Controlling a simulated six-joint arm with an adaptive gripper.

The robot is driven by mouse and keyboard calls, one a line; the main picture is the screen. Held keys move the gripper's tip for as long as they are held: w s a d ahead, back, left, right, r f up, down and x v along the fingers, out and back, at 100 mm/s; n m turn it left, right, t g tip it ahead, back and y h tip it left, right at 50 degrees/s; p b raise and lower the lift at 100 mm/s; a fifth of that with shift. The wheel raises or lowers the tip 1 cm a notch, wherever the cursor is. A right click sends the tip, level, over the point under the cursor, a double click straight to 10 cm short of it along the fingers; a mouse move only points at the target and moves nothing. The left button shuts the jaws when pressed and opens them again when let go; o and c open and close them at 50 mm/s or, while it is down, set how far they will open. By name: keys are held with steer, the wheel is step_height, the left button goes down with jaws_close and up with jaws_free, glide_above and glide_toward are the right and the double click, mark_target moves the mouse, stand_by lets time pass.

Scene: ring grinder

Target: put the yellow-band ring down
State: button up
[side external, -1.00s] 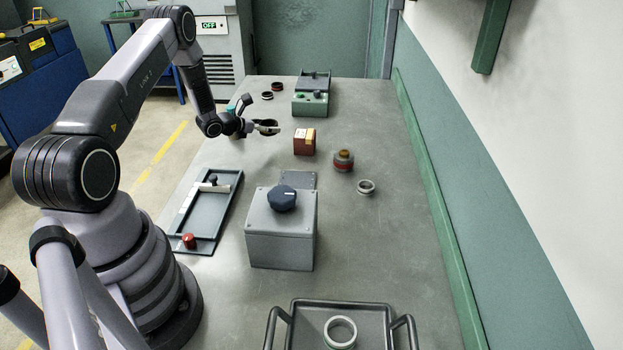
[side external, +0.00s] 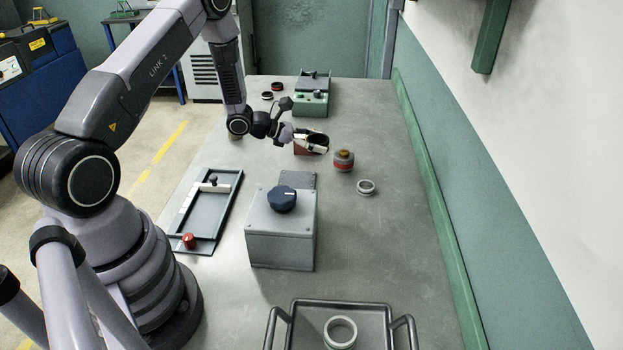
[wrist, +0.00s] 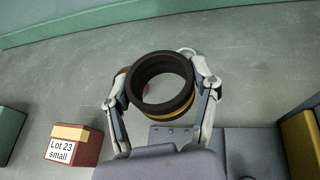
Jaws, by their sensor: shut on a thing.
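The yellow-band ring (wrist: 180,109) is a dark ring with a yellow stripe around its lower side. My gripper (wrist: 163,86) is shut on it, with one finger on each side of its outer wall. In the side view my gripper (side external: 313,140) hangs above the bench beside the red-brown box, partly covering it. The ring looks held clear of the bench top, and it is hard to make out in the side view.
A banded round stack (side external: 344,161) and a pale ring (side external: 366,187) stand right of my gripper. A grey box (side external: 280,245) with a blue knob is nearer. A handled tray (side external: 300,325) holds another ring. The right bench side is clear.

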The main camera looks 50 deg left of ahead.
steer(key=w+d+m+g+h, duration=0.1)
steer(key=d+m+g+h, duration=0.25)
steer(key=d, duration=0.65)
steer(key=m+g+h, duration=0.2)
steer(key=m+g, duration=0.2)
glide_above(376, 230)
step_height(376, 230, down, 7)
steer(key=shift+f, duration=2.5)
steer(key=shift+f, duration=0.1)
steer(key=o, duration=1.2)
